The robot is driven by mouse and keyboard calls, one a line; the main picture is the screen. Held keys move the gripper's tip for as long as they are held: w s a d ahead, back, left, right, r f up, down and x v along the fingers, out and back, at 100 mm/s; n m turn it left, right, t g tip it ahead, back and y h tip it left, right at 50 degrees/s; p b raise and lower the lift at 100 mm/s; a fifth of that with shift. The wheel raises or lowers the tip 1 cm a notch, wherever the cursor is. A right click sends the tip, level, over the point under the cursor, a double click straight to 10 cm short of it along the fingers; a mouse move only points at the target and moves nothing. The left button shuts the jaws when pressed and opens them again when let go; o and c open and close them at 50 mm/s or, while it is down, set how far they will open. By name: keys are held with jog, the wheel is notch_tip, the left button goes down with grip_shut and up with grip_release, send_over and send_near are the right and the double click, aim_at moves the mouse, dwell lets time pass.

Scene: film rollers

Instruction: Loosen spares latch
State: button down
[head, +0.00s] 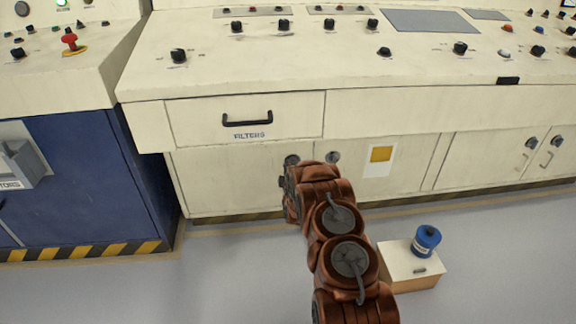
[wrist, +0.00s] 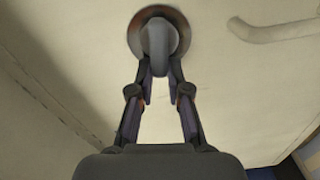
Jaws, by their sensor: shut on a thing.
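A round latch with a grey oblong turning grip (wrist: 158,32) sits on a cream door panel at the top middle of the wrist view. My gripper (wrist: 160,72) is shut on this grip, one finger on either side of its lower end. In the head view two round latches show below the drawer marked FILTERS: a left one (head: 291,160) and a right one (head: 333,157). My arm reaches the left latch and hides much of the door there. I see no spares label.
A curved bar handle (wrist: 270,30) stands out from the panel beside the latch. The FILTERS drawer (head: 247,128) is shut above. A small box (head: 392,258) with a blue canister (head: 426,240) on it stands on the floor right of my arm. A blue cabinet (head: 80,165) is at left.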

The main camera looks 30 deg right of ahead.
jog(key=shift+a+f+n, duration=0.1)
jog(key=shift+n, duration=0.4)
jog(key=c, duration=1.1)
grip_release()
jog(key=shift+v, duration=5.95)
